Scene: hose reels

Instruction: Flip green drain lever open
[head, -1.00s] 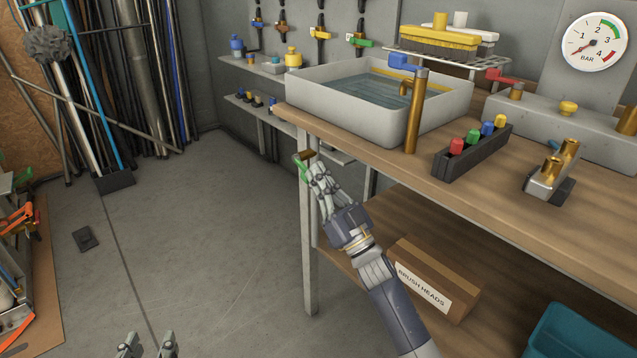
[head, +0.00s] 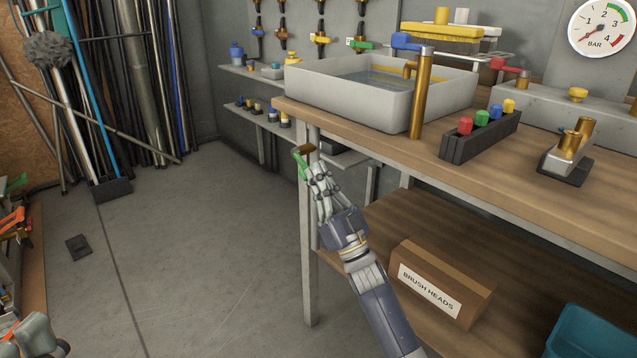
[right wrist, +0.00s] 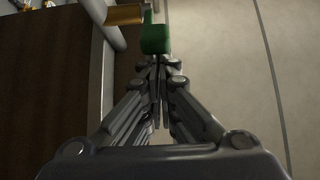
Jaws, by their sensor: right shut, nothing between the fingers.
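The green drain lever (head: 301,163) hangs on a brass valve (head: 305,149) beneath the workbench's left end, under the sink. It points downward beside the bench leg. In the right wrist view the lever (right wrist: 155,38) is just ahead of my fingertips, with the brass valve (right wrist: 125,15) at its upper left. My right gripper (head: 314,172) is shut and empty, its tips close beside the lever. Whether they touch it I cannot tell. A grey part at the bottom left corner seems to be my left gripper (head: 36,336); its fingers are not clear.
The sink (head: 380,95) holds water on the wooden workbench (head: 400,150). A bench leg (head: 308,250) stands right behind the lever. A "BRUSH HEADS" box (head: 440,285) and a teal bin (head: 585,330) sit on the lower shelf.

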